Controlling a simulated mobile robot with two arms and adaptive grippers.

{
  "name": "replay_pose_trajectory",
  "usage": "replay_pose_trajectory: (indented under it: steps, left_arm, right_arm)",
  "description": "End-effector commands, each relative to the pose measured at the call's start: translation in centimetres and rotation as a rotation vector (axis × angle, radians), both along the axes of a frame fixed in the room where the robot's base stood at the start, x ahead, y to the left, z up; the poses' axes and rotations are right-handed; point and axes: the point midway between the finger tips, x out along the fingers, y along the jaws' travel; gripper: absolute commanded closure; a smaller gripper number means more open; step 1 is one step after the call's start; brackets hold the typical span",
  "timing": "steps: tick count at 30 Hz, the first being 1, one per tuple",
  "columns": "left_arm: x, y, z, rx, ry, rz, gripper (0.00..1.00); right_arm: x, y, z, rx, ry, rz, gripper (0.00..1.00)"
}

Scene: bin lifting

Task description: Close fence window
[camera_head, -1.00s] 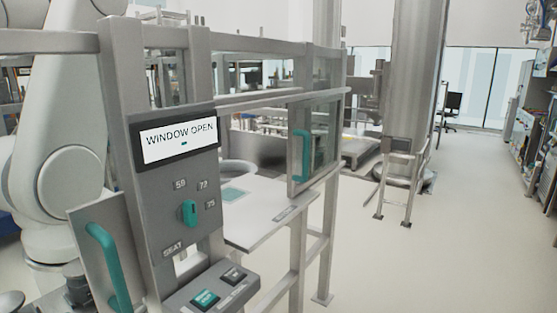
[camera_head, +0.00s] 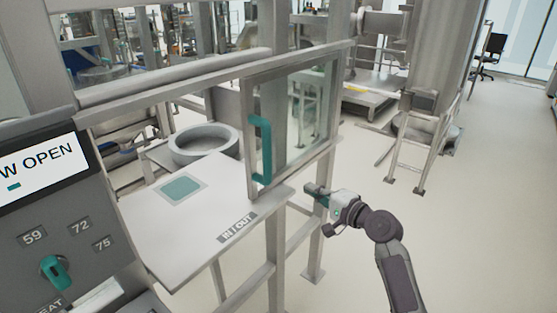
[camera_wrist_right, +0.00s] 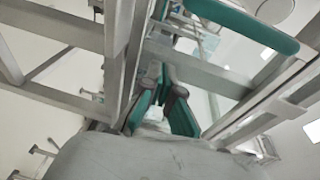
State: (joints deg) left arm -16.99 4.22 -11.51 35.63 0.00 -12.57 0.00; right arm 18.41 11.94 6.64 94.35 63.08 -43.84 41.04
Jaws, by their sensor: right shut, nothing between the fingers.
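The fence window (camera_head: 310,110) is a clear sliding pane in a grey frame, at the right end of its rail. Its teal handle (camera_head: 262,150) stands upright on the pane's left edge. The panel display (camera_head: 40,170) at the left is cut off and reads "W OPEN". My right gripper (camera_head: 312,190) is shut and empty, just below and right of the window's lower edge, apart from the handle. In the right wrist view, its teal fingers (camera_wrist_right: 165,105) show between fence bars, and the teal handle (camera_wrist_right: 240,24) crosses the top right. My left gripper is not in view.
A grey fence post (camera_head: 275,255) stands close left of my right gripper. The floor (camera_head: 480,230) at the right is clear.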

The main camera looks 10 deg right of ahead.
Motion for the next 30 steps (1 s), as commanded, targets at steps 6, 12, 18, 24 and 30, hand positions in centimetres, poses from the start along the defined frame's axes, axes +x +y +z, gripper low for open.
replay_pose_trajectory:
  steps: [6, 12, 18, 24, 30]
  left_arm:
    - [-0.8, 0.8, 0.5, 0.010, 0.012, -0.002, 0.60]
    - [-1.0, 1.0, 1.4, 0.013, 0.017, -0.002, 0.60]
    - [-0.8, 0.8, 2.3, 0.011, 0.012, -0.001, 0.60]
    - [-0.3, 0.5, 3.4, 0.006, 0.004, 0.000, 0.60]
    - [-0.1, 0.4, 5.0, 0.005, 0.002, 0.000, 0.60]
  right_arm:
    - [-0.1, 0.6, 5.5, 0.072, -0.061, 0.039, 1.00]
    - [2.5, 2.1, 5.8, 0.076, -0.062, 0.040, 1.00]
    - [6.0, 4.1, 5.7, 0.073, -0.061, 0.039, 1.00]
    - [7.9, 5.8, 5.7, 0.072, -0.059, 0.039, 1.00]
    - [5.9, 7.3, 5.6, 0.071, -0.060, 0.038, 1.00]
